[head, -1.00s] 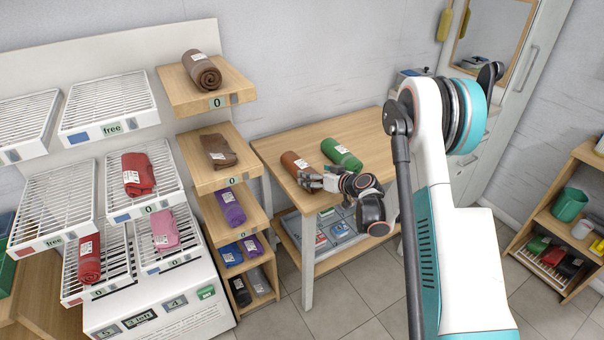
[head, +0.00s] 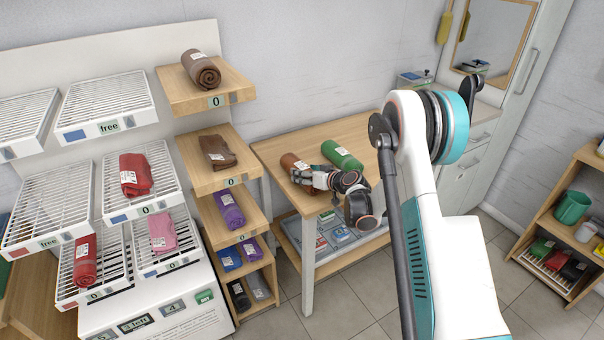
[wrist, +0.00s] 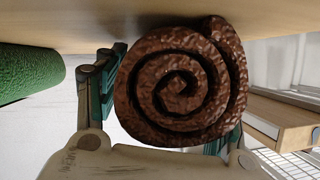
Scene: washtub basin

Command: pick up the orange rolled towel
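The orange rolled towel (head: 289,161) lies on the wooden table and looks orange-brown in the head view. In the wrist view its spiral end (wrist: 182,85) looks dark brown and fills the middle, close to the camera. My gripper (head: 308,178) is at the towel's near end, low over the table, and covers part of it in the head view. In the wrist view my gripper's fingers are spread wide around the roll. The left finger (wrist: 100,90) stands close beside it; the right one is mostly hidden behind it. I see no clear grip.
A green rolled towel (head: 342,156) lies just to the right on the same table (head: 350,131); it also shows at the wrist view's left edge (wrist: 30,72). Wooden shelves (head: 205,178) with towels and white racks stand to the left. The table's back right is clear.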

